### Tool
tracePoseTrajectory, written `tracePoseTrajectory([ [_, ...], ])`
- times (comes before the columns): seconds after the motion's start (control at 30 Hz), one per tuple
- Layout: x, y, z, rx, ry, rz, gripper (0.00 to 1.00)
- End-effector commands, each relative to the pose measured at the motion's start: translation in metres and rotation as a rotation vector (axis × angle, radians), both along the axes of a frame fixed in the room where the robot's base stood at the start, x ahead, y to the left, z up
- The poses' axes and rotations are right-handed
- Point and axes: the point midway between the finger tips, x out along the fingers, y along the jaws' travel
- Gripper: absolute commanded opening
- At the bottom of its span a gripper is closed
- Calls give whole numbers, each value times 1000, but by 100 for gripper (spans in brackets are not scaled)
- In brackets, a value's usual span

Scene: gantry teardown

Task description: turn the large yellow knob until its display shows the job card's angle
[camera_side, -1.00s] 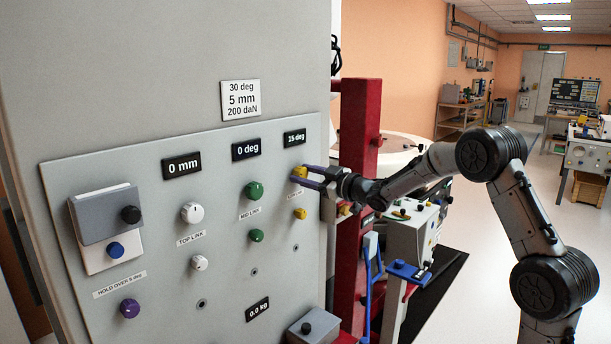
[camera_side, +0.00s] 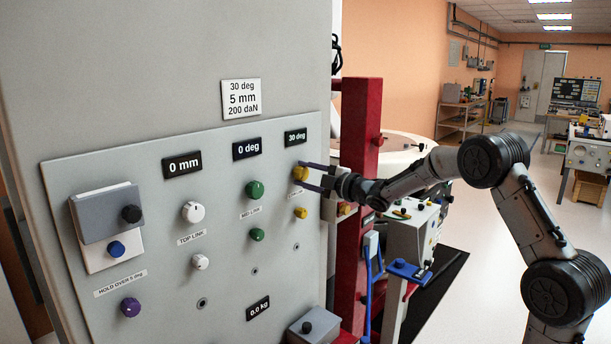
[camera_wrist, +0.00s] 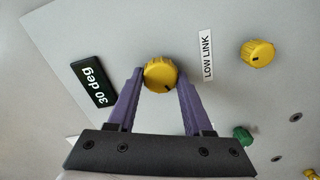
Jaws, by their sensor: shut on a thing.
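The large yellow knob (camera_side: 300,173) is at the upper right of the grey panel, and it also shows in the wrist view (camera_wrist: 160,73). My gripper (camera_side: 304,175) is shut on this knob, with a purple finger on each side of it in the wrist view (camera_wrist: 160,78). The knob's display (camera_side: 295,136) reads 30 deg, and the same reading shows sideways in the wrist view (camera_wrist: 93,86). The job card (camera_side: 241,99) above the panel reads 30 deg, 5 mm, 200 daN.
A smaller yellow knob (camera_side: 300,213) sits below. Green knobs (camera_side: 254,190), white knobs (camera_side: 193,212) and a purple knob (camera_side: 130,307) are further left. Other displays read 0 mm (camera_side: 182,165), 0 deg (camera_side: 247,149) and 0.0 kg (camera_side: 258,308). A red post (camera_side: 360,200) stands right of the panel.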

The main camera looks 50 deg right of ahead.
Motion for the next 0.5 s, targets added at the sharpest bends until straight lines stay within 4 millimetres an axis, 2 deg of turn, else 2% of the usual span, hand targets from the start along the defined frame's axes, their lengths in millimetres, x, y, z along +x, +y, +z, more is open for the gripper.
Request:
tracePoseTrajectory([
  [0.5, 0, 0, -1, -86, 1, 0, 0],
])
